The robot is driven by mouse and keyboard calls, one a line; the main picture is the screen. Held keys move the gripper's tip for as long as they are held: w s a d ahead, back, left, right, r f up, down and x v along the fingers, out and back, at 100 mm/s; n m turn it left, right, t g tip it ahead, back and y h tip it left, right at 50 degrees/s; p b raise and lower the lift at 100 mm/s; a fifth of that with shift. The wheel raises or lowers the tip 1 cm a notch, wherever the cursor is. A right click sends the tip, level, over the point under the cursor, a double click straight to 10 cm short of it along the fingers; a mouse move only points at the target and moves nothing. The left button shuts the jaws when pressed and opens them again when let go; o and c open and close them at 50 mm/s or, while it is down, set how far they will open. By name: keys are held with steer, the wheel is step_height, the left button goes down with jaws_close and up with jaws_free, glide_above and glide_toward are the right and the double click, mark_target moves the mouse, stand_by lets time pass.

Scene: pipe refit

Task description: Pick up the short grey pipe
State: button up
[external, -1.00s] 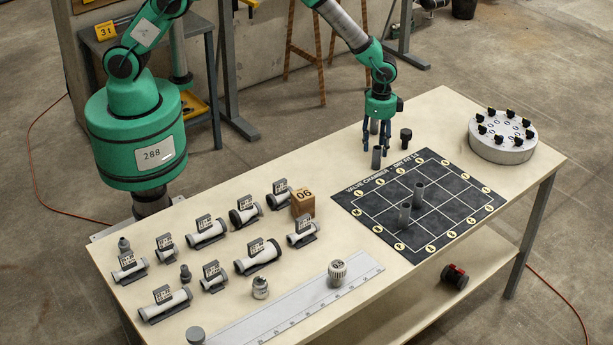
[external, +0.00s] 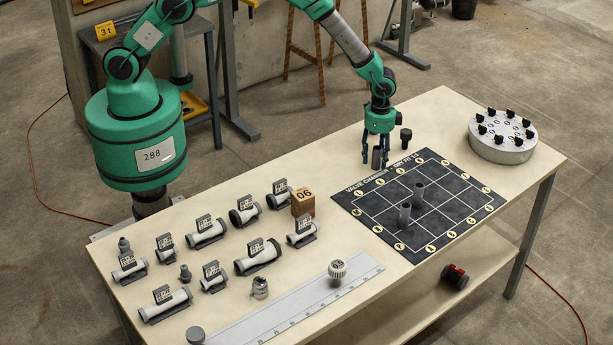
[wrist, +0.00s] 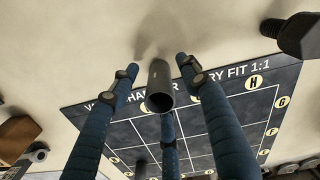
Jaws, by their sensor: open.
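The short grey pipe (external: 377,159) stands upright on the bench, just past the far-left edge of the dark dry-fit mat (external: 459,232). My gripper (external: 375,153) is low over it, pointing down, with dark fingers spread around the pipe and partly hiding it. In the wrist view the pipe (wrist: 159,84) shows its open end between my two nearer-spaced fingertips, with a third finger below it. The fingers are open; whether any touches the pipe I cannot tell. Two more grey pipes (external: 405,213) stand on the mat.
A black fitting (external: 406,137) stands close to the right of my gripper. A round grey carousel (external: 502,143) with black knobs sits at the far right. Several labelled pipes on cradles (external: 258,257) and a wooden block marked 06 (external: 303,203) lie to the left.

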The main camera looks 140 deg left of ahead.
mark_target(375, 147)
steer(key=c, duration=1.1)
steer(key=shift+r, duration=0.1)
steer(key=shift+r, duration=0.5)
steer(key=shift+s+d+r, duration=0.15)
steer(key=shift+r, duration=0.5)
steer(key=shift+s+d+r, duration=0.1)
steer(key=shift+r, duration=0.5)
steer(key=s+d, duration=0.3)
steer(key=s+d+r, duration=0.1)
steer(key=s+d, duration=0.6)
steer(key=d, duration=0.1)
steer(key=shift+s+d+r+p, duration=0.15)
steer(key=shift+s+p, duration=0.05)
steer(key=shift+p, duration=0.2)
